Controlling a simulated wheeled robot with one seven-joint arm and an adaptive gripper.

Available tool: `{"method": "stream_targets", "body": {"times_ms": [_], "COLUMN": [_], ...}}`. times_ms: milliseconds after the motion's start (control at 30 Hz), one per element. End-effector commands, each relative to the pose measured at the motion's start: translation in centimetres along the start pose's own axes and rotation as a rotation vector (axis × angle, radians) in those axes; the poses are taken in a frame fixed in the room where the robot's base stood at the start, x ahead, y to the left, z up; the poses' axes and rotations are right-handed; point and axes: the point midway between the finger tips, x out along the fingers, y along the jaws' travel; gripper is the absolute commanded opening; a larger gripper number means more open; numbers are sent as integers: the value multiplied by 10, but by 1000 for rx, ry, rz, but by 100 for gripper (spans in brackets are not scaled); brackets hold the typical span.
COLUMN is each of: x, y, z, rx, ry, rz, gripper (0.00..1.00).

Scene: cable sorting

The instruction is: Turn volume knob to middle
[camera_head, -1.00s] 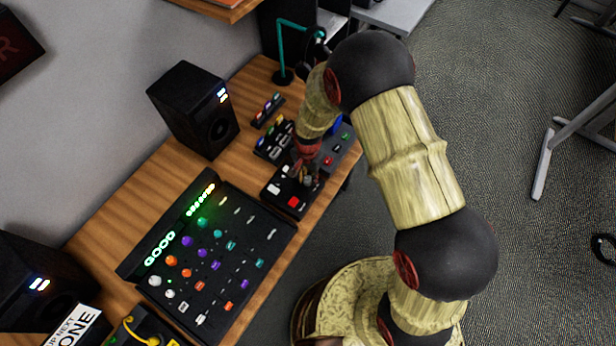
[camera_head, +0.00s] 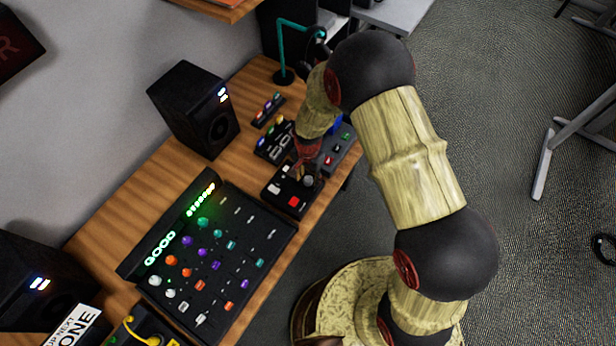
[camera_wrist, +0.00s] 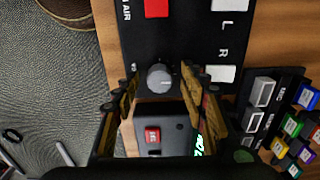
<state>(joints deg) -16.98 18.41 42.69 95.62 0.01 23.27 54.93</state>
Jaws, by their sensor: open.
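The volume knob (camera_wrist: 159,77) is a grey round knob with a lighter pointer mark, on a black control box (camera_wrist: 187,45) with a red button and white L and R buttons. In the head view the knob (camera_head: 308,181) shows near the right edge of the box (camera_head: 287,206). My gripper (camera_wrist: 160,86) is open. In the wrist view its fingers stand on either side of the knob, with gaps between. In the head view my gripper (camera_head: 299,172) is close beside and above the knob; whether it is at knob height I cannot tell.
A grey box with a red button (camera_wrist: 153,135) and a black button box (camera_wrist: 262,92) lie close by. A large mixer (camera_head: 225,250) stands in front and a speaker (camera_head: 192,110) at the wall. The desk's right edge is near the knob.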

Motion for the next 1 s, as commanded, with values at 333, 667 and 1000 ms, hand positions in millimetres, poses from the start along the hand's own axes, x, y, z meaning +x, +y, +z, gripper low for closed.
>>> {"method": "stream_targets", "body": {"times_ms": [333,667,1000], "x": [-41,-102,-120], "y": [-2,-1,0], "z": [-1,0,0], "rx": [0,0,0], "ry": [3,1,0], "rz": [-4,-1,0], "gripper": [43,43,43]}}
